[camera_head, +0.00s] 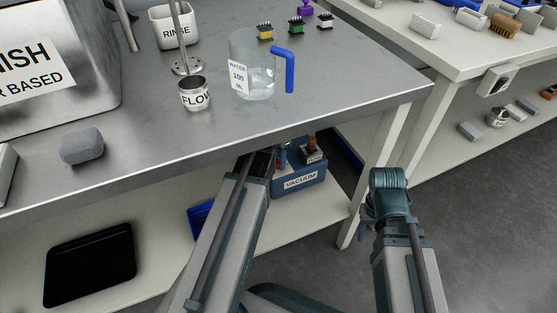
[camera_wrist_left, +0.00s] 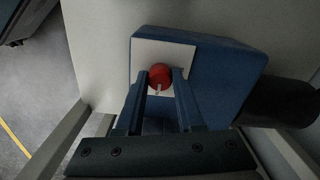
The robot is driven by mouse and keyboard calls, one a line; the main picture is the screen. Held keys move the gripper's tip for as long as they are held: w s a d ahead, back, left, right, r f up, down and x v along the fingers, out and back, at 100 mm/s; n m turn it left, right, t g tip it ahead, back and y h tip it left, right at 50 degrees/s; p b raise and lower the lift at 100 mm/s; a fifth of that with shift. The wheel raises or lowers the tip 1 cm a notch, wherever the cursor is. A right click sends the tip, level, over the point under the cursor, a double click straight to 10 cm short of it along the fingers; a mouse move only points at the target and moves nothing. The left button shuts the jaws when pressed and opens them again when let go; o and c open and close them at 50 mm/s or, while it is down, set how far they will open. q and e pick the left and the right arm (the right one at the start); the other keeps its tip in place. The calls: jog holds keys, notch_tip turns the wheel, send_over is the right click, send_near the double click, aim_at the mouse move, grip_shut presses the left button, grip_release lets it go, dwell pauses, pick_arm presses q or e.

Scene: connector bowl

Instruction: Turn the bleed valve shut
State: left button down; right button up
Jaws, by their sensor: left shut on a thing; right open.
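The blue vacuum unit (camera_head: 318,172), labelled VACUUM, stands on the lower shelf under the steel table. In the left wrist view its blue body (camera_wrist_left: 228,85) carries a pale plate (camera_wrist_left: 142,55) with the round red bleed valve knob (camera_wrist_left: 159,72). A light pointer mark shows on the knob. My left gripper (camera_wrist_left: 161,80) is shut on the red knob, one finger on each side. In the head view my left arm hides part of the unit, and the left fingertips are hard to make out.
The steel tabletop edge (camera_head: 330,116) overhangs the unit. A water beaker (camera_head: 257,85), a small FLOW cup (camera_head: 194,95) and a RINSE container (camera_head: 172,28) stand on top. A table leg (camera_head: 362,205) rises between my arms. A black tray (camera_head: 90,265) lies on the lower shelf.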

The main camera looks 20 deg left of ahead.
pick_arm(q)
jog(key=shift+n, duration=0.3)
jog(key=n, duration=0.3)
jog(key=shift+n, duration=0.4)
jog(key=n, duration=0.4)
jog(key=shift+n, duration=0.3)
jog(key=n, duration=0.4)
jog(key=shift+n, duration=2.4)
jog(key=c, duration=0.5)
grip_release()
jog(key=shift+c, duration=0.2)
